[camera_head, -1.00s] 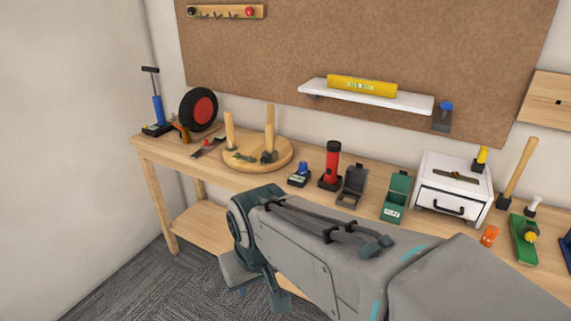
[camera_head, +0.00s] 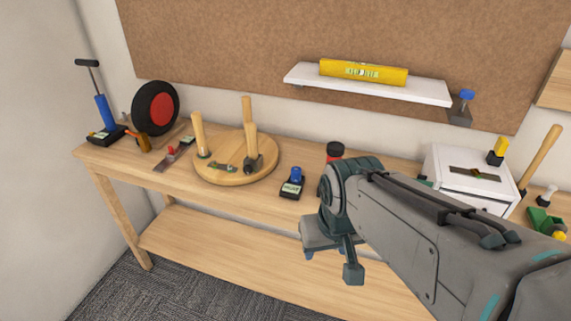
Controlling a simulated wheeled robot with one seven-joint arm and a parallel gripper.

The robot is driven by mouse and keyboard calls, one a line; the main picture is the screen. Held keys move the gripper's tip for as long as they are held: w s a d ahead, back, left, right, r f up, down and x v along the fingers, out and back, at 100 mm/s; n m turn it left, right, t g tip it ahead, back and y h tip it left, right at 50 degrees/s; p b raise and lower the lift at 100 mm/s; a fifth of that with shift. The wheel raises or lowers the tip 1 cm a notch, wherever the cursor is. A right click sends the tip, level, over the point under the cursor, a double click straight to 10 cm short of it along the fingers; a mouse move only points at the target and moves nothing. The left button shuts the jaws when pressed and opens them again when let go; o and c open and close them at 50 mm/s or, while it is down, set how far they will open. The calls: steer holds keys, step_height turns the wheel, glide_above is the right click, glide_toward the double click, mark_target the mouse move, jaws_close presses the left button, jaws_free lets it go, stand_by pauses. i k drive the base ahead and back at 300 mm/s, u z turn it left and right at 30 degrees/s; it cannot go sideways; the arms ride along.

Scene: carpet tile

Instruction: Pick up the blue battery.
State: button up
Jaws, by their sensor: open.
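A small blue item on a black base (camera_head: 292,186), which looks like the blue battery (camera_head: 296,174), stands near the front middle of the wooden workbench (camera_head: 225,203). It is upright, right of a round wooden board. My gripper (camera_head: 331,264) hangs in front of the bench edge, lower in the picture and to the right of the blue item, apart from it. Its jaws are open and the fingers point down; nothing shows between them. My arm hides part of the bench to the right of the blue item.
The round board (camera_head: 225,178) with upright wooden pegs stands to the left. A red-and-black torch (camera_head: 335,152) is partly hidden behind my arm. A white drawer box (camera_head: 470,178) stands right. A blue pump (camera_head: 104,112) and black-red wheel (camera_head: 156,108) are far left.

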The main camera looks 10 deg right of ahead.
mark_target(295, 176)
steer(key=u, duration=1.1)
steer(key=i, duration=1.15)
steer(key=z, duration=2.65)
